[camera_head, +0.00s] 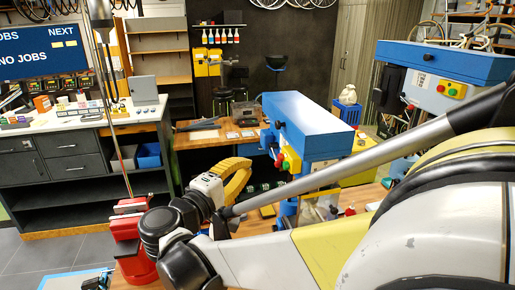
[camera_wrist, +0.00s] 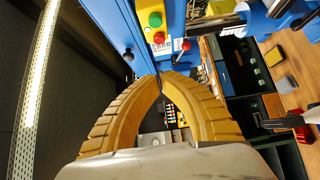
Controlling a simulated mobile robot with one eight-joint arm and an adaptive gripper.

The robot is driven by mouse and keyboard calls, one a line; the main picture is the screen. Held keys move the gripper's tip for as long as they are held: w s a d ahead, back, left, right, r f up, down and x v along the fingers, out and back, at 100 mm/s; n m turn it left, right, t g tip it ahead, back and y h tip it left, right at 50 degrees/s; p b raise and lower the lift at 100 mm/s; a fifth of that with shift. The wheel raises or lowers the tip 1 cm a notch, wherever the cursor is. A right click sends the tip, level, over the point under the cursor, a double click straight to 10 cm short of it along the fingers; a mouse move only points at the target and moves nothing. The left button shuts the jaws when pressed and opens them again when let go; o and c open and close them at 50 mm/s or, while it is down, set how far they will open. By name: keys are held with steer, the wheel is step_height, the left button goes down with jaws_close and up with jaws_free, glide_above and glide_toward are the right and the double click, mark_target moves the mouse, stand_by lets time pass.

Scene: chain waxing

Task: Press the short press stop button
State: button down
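The short press (camera_head: 305,115) is the blue machine in the middle of the head view, with small red, green and yellow parts on its near left side. In the wrist view its blue body (camera_wrist: 108,18) carries a yellow panel (camera_wrist: 148,34) with a green button (camera_wrist: 155,20) and a red stop button (camera_wrist: 159,38). My gripper (camera_wrist: 160,75) has its yellow fingertips together, with nothing held between them. The tips appear just below the red button, apart from it. In the head view my gripper (camera_head: 245,165) is left of the press's buttons.
A red-knobbed lever (camera_wrist: 186,45) sits right of the panel. Another blue press (camera_head: 445,62) with its own yellow button panel (camera_head: 452,88) stands at right. A wooden bench (camera_head: 215,136) lies behind my gripper. A red vise-like tool (camera_head: 130,235) stands at left.

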mark_target(281, 157)
steer(key=w+d, duration=0.5)
steer(key=d, duration=0.1)
steer(key=shift+w, duration=0.25)
steer(key=shift+d, duration=0.1)
